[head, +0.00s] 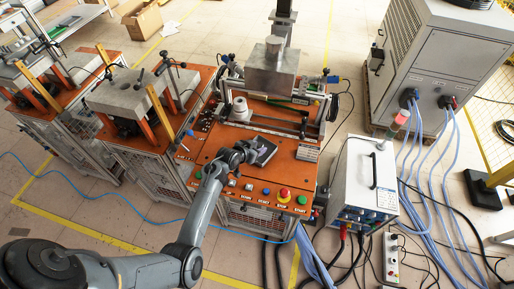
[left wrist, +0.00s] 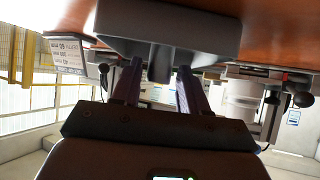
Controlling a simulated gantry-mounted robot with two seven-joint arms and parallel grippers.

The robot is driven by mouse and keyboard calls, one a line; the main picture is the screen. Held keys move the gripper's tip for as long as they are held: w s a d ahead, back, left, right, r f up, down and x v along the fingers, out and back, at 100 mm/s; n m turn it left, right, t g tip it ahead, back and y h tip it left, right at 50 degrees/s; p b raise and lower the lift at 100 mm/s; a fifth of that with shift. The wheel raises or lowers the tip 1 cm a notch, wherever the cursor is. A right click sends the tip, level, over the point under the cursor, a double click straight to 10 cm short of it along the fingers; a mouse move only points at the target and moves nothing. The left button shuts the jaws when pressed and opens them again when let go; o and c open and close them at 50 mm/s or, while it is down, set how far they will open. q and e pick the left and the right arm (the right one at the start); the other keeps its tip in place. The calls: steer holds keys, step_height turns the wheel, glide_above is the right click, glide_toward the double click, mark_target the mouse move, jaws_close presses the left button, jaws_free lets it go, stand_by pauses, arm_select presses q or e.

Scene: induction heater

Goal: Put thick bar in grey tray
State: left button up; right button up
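The grey tray (head: 266,153) lies on the orange bench top, just right of my left gripper (head: 247,150) in the head view. In the left wrist view, which looks upside down, the tray (left wrist: 205,32) spans the top against the orange surface. A short grey cylinder, which looks like the thick bar (left wrist: 160,66), shows between the two fingers of my left gripper (left wrist: 158,75). Gaps show on both sides of it, so the fingers are apart and not closed on it. Whether the bar stands inside the tray or in front of it, I cannot tell. My right gripper is not in view.
The bench (head: 222,155) has buttons and a red-yellow stop button (head: 284,195) along its front. A metal box machine (head: 272,68) and a white pot-like part (head: 240,109) stand behind. A white power unit (head: 362,180) stands on the right, with cables on the floor.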

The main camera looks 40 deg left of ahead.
arm_select(q)
steer(key=shift+o, duration=0.7)
steer(key=shift+r, duration=0.2)
steer(key=p+v, duration=0.1)
steer(key=v, duration=1.1)
steer(key=s+d+r+m+g, duration=0.1)
steer(key=s+d+g, duration=0.2)
steer(key=s+d, duration=0.5)
steer(key=s+d+r+m+g, duration=0.1)
steer(key=s+d+g, duration=0.3)
steer(key=s+d, duration=0.5)
steer(key=s, duration=0.7)
steer(key=shift+s+d+r+g, duration=0.3)
steer(key=shift+s, duration=0.1)
